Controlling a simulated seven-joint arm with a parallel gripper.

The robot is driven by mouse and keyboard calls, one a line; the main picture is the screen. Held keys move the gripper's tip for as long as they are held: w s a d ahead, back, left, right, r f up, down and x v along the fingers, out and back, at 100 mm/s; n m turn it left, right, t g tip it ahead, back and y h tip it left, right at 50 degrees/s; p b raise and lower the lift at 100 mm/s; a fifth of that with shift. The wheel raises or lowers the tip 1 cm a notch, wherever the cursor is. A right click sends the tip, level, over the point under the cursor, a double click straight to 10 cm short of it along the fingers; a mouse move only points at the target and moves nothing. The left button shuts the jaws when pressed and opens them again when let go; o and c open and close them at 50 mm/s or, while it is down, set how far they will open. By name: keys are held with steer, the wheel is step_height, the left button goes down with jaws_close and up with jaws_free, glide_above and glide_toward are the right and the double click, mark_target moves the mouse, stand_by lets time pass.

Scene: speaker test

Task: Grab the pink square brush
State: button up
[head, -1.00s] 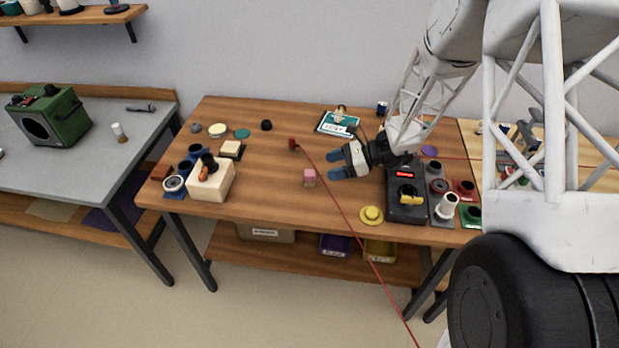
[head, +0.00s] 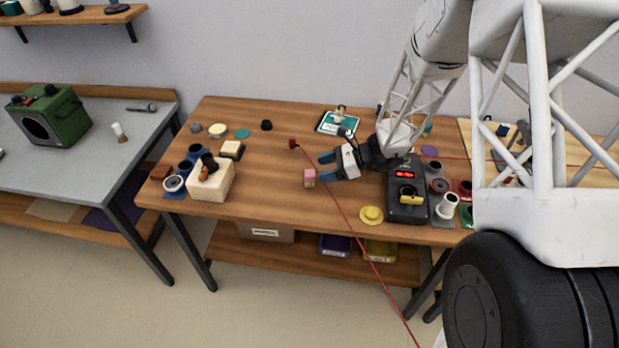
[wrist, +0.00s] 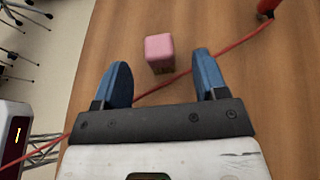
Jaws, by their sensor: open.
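The pink square brush (head: 310,178) is a small pink block standing on the wooden table near its front middle. In the wrist view the pink block (wrist: 159,48) lies just beyond the fingertips, roughly centred between them, with darker bristles at its lower edge. My gripper (head: 324,165) has blue fingers and is open, with nothing between them. It is close to the right of the brush in the head view and apart from it. In the wrist view the open fingers (wrist: 160,75) point towards the brush.
A red cable (head: 345,213) runs across the table near the brush and crosses between my fingers in the wrist view. A black box with a red display (head: 405,188) and a yellow round piece (head: 371,215) are to the right. A wooden block (head: 211,180) stands left.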

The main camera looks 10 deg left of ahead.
mark_target(310, 172)
steer(key=shift+x, duration=2.6)
steer(key=shift+s, duration=0.1)
steer(key=c, duration=1)
steer(key=shift+r, duration=0.15)
steer(key=shift+r, duration=1.7)
steer(key=s+d, duration=0.2)
steer(key=s, duration=0.3)
steer(key=s+d, duration=0.2)
steer(key=s, duration=0.2)
steer(key=s+d+r, duration=0.1)
steer(key=s+d, duration=0.1)
steer(key=s, duration=0.3)
steer(key=shift+s+d+r, duration=0.15)
steer(key=shift+s+d, duration=0.15)
steer(key=shift+d, duration=0.05)
